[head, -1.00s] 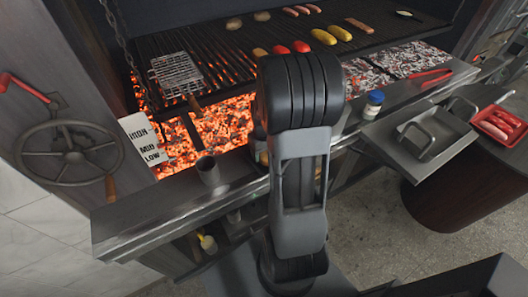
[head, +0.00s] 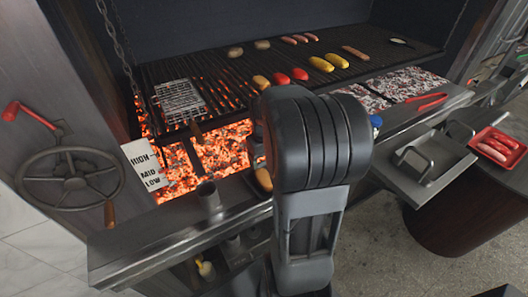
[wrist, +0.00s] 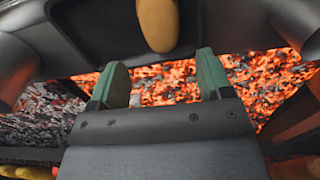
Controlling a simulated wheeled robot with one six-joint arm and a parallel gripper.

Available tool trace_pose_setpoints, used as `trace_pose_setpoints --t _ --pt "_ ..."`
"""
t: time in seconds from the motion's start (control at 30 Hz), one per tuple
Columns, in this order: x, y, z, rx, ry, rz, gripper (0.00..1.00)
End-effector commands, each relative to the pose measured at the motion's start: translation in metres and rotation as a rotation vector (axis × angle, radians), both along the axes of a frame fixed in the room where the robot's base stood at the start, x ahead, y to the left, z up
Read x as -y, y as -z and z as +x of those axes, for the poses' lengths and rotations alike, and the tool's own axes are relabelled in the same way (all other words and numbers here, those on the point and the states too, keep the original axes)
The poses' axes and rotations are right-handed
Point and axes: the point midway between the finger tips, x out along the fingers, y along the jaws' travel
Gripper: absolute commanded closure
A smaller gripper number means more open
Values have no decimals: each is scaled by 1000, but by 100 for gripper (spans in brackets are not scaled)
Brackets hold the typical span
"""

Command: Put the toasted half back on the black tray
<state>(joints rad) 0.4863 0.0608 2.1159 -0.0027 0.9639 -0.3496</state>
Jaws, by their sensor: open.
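My gripper (wrist: 160,78) is open in the wrist view, its two green fingers apart with nothing between them and glowing coals behind. A tan, rounded, elongated piece (wrist: 158,22), like a bread half, lies just beyond the fingertips on a dark, flat surface (wrist: 90,28), which looks like the black tray. In the head view a tan piece (head: 263,180) shows at the front ledge, partly hidden by my arm. Other tan halves lie on the grill, at the back (head: 235,52), (head: 262,44) and front (head: 260,81). I cannot tell which is toasted. My arm hides my gripper in the head view.
The grill (head: 215,68) above hot coals (head: 222,145) holds red and yellow peppers, sausages and a wire basket (head: 180,100). A metal cup (head: 208,194) stands on the front ledge.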

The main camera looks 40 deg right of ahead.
Motion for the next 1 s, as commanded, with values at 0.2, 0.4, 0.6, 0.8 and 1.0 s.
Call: trace_pose_setpoints --t 0.2,0.4,0.6,0.8,1.0 --pt "-3 -24 0 6 -3 -3 27" --pt "-61 -50 -11 97 -55 -34 27" --pt "-129 -63 -42 232 -111 -40 27" --pt "-162 -64 -65 312 -140 -21 27" --pt "-168 -63 -70 328 -144 -15 27"
